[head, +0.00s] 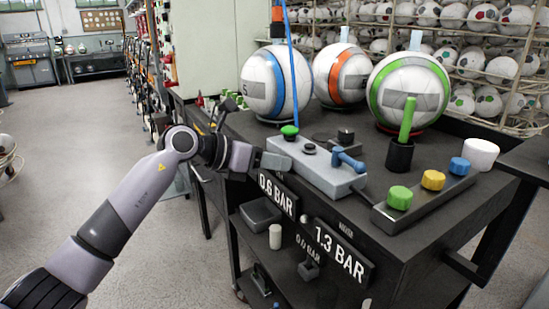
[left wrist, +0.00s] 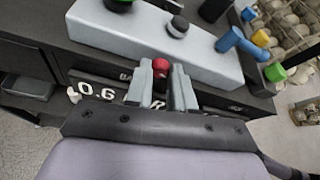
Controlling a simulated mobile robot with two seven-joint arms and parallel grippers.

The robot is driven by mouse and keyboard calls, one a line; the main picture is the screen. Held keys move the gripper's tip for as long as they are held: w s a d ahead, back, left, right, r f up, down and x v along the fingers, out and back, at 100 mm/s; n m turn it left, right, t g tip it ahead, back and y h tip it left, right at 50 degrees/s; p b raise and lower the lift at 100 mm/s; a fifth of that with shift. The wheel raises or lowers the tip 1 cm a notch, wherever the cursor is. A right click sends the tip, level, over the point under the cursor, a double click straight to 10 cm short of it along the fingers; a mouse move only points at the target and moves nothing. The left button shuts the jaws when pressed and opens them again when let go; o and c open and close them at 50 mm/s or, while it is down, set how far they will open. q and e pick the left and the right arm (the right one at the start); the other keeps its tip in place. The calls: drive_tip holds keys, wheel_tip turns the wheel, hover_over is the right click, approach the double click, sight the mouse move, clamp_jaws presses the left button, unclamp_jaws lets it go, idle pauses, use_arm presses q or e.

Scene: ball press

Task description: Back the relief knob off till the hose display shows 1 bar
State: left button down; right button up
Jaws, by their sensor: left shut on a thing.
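My left gripper (head: 272,160) reaches in from the left to the front face of the grey press unit (head: 318,168) on the black cart. In the left wrist view its two fingers (left wrist: 164,86) are shut on a red knob (left wrist: 160,67) at the unit's front side. In the head view the gripper hides this knob. One display (head: 277,194) on the cart's front reads 0.6 BAR. A second display (head: 339,251) reads 1.3 BAR. A smaller readout (head: 307,248) below seems to read 0.0 BAR. I cannot read which display is the hose's. My right gripper is not in view.
A blue lever (head: 347,160) and a green knob (head: 290,131) top the unit. A strip to its right carries green (head: 400,197), yellow (head: 433,180) and blue (head: 459,166) caps. Several balls (head: 276,84) stand behind. The floor at left (head: 90,130) is open.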

use_arm(q)
drive_tip(key=c, duration=1)
unclamp_jaws()
drive_tip(key=shift+o, duration=0.2)
drive_tip(key=shift+a, duration=0.1)
drive_tip(key=v, duration=0.7)
drive_tip(key=shift+b, duration=0.4)
drive_tip(key=shift+s, duration=0.1)
